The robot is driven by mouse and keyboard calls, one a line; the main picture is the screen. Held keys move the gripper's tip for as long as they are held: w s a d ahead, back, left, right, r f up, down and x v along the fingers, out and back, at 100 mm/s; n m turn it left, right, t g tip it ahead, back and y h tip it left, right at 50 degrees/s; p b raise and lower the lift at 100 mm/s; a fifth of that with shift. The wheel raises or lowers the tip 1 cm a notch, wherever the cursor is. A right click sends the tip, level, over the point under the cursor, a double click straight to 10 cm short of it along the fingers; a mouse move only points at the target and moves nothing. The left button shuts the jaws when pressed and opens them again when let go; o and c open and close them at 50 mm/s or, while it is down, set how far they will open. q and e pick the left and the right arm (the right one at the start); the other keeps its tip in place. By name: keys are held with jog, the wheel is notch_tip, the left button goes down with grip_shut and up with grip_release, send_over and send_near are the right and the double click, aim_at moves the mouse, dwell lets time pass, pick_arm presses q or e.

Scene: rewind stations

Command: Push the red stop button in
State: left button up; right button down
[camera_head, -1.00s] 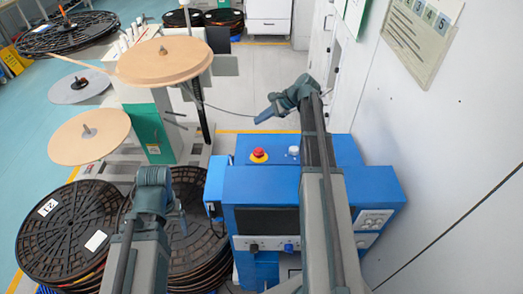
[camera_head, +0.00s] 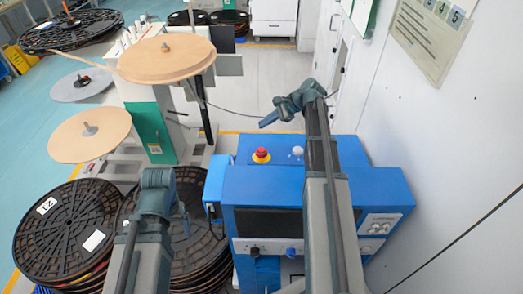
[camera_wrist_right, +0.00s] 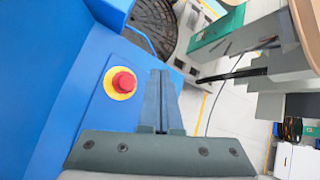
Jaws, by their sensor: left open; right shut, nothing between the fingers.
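The red stop button (camera_head: 261,154) sits on a yellow ring on top of the blue machine (camera_head: 300,187). It also shows in the right wrist view (camera_wrist_right: 123,82), left of the fingers. My right gripper (camera_head: 266,122) is shut and empty, above and behind the button in the head view, apart from it. In the right wrist view its closed fingers (camera_wrist_right: 161,75) point up the picture, beside the button. My left gripper (camera_head: 184,222) is open and empty over the stacked black reels, left of the machine.
A white knob (camera_head: 297,151) sits right of the button. Black reels (camera_head: 70,233) are stacked on the left. A stand with tan discs (camera_head: 167,60) is behind them. A white wall (camera_head: 460,150) bounds the right side. Clear floor (camera_head: 265,80) lies behind the machine.

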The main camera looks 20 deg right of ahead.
jog(key=shift+s+a+f+b, duration=0.1)
jog(key=shift+s+f+b, duration=0.1)
jog(key=shift+f+b, duration=1.15)
jog(key=shift+s+a+f+b, duration=0.1)
jog(key=shift+s+f+b, duration=0.05)
jog(key=shift+f+b, duration=1.2)
jog(key=shift+s+a+f+b, duration=0.1)
jog(key=shift+s+f+b, duration=0.1)
jog(key=shift+f+b, duration=1.15)
jog(key=shift+f, duration=0.2)
jog(key=shift+f+b, duration=0.3)
jog(key=shift+s+f+b, duration=0.15)
jog(key=shift+f+b, duration=0.4)
jog(key=shift+b, duration=0.05)
jog(key=shift+r+p, duration=0.95)
jog(key=shift+p, duration=0.05)
jog(key=r+p, duration=0.2)
jog(key=w+r+p, duration=0.1)
jog(key=r+p, duration=0.2)
jog(key=shift+d, duration=0.2)
